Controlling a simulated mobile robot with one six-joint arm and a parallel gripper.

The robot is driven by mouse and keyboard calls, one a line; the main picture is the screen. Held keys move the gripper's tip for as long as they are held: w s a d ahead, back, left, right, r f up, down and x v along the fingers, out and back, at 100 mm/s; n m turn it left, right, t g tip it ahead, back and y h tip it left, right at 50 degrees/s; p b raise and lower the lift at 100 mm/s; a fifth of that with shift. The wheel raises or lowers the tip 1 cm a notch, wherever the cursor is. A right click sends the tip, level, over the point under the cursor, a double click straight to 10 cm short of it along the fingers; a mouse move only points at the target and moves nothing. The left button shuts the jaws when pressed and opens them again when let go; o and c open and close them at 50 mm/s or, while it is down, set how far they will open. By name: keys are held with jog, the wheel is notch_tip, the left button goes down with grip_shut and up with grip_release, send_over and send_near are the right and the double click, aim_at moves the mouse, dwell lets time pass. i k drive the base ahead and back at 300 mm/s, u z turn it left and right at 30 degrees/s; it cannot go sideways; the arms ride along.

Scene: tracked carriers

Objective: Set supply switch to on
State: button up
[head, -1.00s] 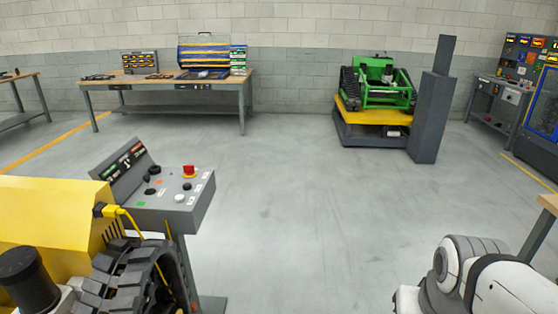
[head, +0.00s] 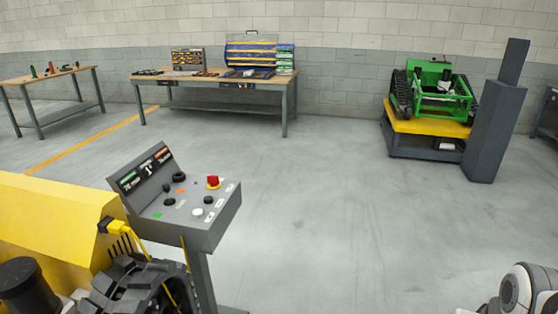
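A grey control console (head: 222,228) stands at the left on a post. Its sloped top has a red mushroom button (head: 213,182) on a yellow base, a white round button (head: 198,212), black knobs (head: 179,177) and small labels, one green and one orange. I cannot tell which control is the supply switch, or its position. A dark display board (head: 140,172) with coloured text rises at the console's back. A white part of my arm shows at the lower right. My gripper is not in view.
A yellow tracked machine (head: 50,225) with a yellow cable plug stands close to the console's left. A green tracked carrier (head: 437,92) sits on a yellow-topped platform (head: 425,127) beside a grey pillar (head: 492,130). Workbenches (head: 215,80) line the wall. The middle floor is clear.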

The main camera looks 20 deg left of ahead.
aim_at(214, 180)
jog(key=u, duration=0.45)
jog(key=i, duration=1.35)
jog(key=u, duration=1.4)
jog(key=i, duration=0.6)
jog(key=u, duration=0.2)
jog(key=k, duration=0.75)
jog(key=u, duration=0.2)
jog(key=i, duration=0.75)
jog(key=z, duration=0.05)
